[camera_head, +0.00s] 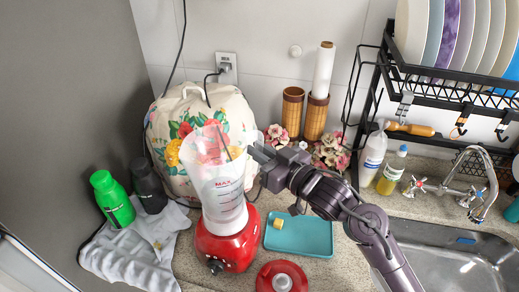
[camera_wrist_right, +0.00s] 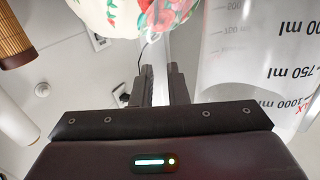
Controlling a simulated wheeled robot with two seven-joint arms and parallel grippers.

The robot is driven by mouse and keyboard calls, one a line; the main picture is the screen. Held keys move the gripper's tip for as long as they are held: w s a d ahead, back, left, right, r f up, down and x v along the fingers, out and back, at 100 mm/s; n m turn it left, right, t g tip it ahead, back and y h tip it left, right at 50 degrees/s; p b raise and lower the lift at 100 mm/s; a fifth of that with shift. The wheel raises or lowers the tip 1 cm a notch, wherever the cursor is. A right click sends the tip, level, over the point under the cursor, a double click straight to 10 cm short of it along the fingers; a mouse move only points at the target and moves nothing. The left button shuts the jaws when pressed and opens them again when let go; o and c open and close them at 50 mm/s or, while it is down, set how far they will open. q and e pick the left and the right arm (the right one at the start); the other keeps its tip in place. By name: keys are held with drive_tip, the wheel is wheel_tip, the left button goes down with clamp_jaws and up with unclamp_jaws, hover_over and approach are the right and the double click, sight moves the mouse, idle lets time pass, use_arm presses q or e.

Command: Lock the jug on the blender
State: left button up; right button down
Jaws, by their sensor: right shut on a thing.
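The clear blender jug (camera_head: 222,195), with measuring marks and an open top, stands on the red blender base (camera_head: 228,246). It looks upright, and its lower end meets the top of the base. I cannot tell whether it is locked. My right gripper (camera_head: 257,152) comes in from the right and is shut on the jug's clear handle near the rim. In the right wrist view the fingers (camera_wrist_right: 158,78) close around the handle strip, with the jug wall (camera_wrist_right: 255,65) to their right. My left gripper is not in view.
A red lid (camera_head: 283,277) and a turquoise tray (camera_head: 312,236) lie right of the base. A flowered cover (camera_head: 180,110) stands behind. A green bottle (camera_head: 112,200), a dark bottle (camera_head: 148,187) and a grey cloth (camera_head: 125,255) are left. The sink (camera_head: 450,262) is right.

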drive_tip(key=shift+f+b, duration=0.35)
drive_tip(key=shift+f, duration=0.3)
drive_tip(key=shift+s, duration=0.15)
drive_tip(key=shift+s+d+f+m+t+h, duration=0.15)
drive_tip(key=shift+s+d+m+t+h, duration=0.15)
drive_tip(key=shift+s+m+t+h, duration=0.55)
drive_tip(key=shift+w, duration=0.25)
drive_tip(key=shift+s+d+f+m+t+h+b, duration=0.1)
drive_tip(key=shift+s+m+t+h+b, duration=0.25)
drive_tip(key=shift+h, duration=0.3)
drive_tip(key=shift+s+d+f+m+t+h+b, duration=0.1)
drive_tip(key=shift+s+m+h+b, duration=0.3)
drive_tip(key=shift+h, duration=0.2)
